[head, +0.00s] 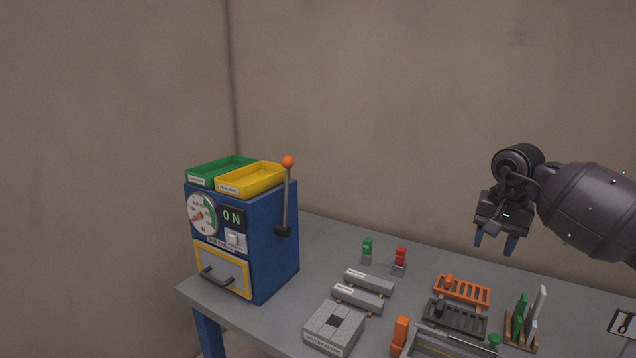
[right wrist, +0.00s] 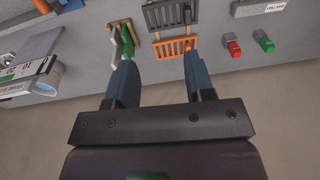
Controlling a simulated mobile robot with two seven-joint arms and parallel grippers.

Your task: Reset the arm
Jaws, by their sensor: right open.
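My right gripper (head: 495,243) hangs in the air above the right part of the table, fingers pointing down. In the right wrist view its two blue-grey fingers (right wrist: 155,85) are apart with nothing between them. My right arm comes in from the right edge of the head view. The blue machine (head: 270,240) stands at the table's left end, its display reading ON. Its side lever with an orange ball (head: 288,162) points up. My left gripper does not show.
The grey table (head: 340,240) holds an orange rack (head: 462,290), a dark rack (head: 455,317), grey bars (head: 370,281), a grey block (head: 334,326), a green piece (head: 367,246) and a red piece (head: 400,257). Green (head: 220,168) and yellow (head: 250,178) trays top the machine. A wall stands behind.

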